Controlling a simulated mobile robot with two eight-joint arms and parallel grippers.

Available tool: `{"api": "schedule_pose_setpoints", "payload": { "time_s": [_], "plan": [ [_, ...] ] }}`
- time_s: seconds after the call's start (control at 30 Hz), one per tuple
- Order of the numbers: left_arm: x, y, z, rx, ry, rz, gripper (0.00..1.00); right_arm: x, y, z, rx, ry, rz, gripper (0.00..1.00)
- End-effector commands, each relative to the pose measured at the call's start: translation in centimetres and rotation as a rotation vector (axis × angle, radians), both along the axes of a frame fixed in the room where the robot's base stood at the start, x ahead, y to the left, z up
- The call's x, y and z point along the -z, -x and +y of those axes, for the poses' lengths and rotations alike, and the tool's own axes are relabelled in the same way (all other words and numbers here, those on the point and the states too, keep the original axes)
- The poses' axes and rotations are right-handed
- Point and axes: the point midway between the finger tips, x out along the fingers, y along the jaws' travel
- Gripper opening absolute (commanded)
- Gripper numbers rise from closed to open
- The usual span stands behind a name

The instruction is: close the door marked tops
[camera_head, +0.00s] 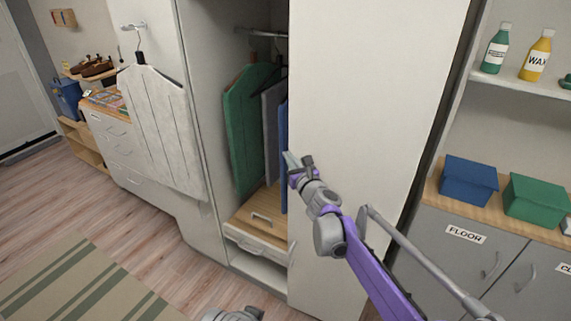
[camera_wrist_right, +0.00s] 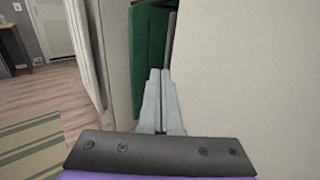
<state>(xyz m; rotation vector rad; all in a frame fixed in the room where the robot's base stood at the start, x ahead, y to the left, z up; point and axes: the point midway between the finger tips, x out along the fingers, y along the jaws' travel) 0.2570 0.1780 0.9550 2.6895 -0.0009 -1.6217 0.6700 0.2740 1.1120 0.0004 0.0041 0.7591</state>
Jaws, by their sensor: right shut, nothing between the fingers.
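A tall pale door panel (camera_head: 375,100) stands at the right of the wardrobe, and the wardrobe's inside shows open to its left. No tops label can be read on it, so I cannot tell whether it is the marked door. The panel also fills the right of the wrist view (camera_wrist_right: 250,70). My right gripper (camera_head: 293,162) is shut and empty at the panel's left edge, in front of the opening. In the wrist view its closed fingers (camera_wrist_right: 160,78) point towards the hanging clothes; contact with the panel cannot be told.
Green clothing (camera_head: 249,130) hangs inside above a wooden drawer (camera_head: 262,215). A white garment (camera_head: 160,125) hangs from a hook outside, left of the opening. At right is a grey cabinet (camera_head: 440,260) marked FLOOR. Floor at left is clear around a striped rug (camera_head: 75,285).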

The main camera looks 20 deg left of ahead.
Motion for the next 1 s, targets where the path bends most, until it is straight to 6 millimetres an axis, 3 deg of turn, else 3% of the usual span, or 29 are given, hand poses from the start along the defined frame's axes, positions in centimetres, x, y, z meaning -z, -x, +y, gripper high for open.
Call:
{"api": "schedule_pose_setpoints", "payload": {
  "time_s": [0.1, 0.33, 1.0],
  "plan": [
    [-0.2, -0.1, 0.0, 0.0, 0.0, -0.002, 0.5, 0.0, -1.8, -0.1, 0.001, 0.001, -0.001, 0.0],
    [-0.4, -0.2, 0.0, 0.0, 0.0, -0.003, 0.5, 0.0, -3.7, -0.2, 0.0, 0.001, -0.001, 0.0],
    [-0.6, -0.2, 0.0, 0.0, 0.0, -0.005, 0.5, -0.3, -4.4, -0.5, 0.004, -0.001, 0.0, 0.0]
  ]
}}
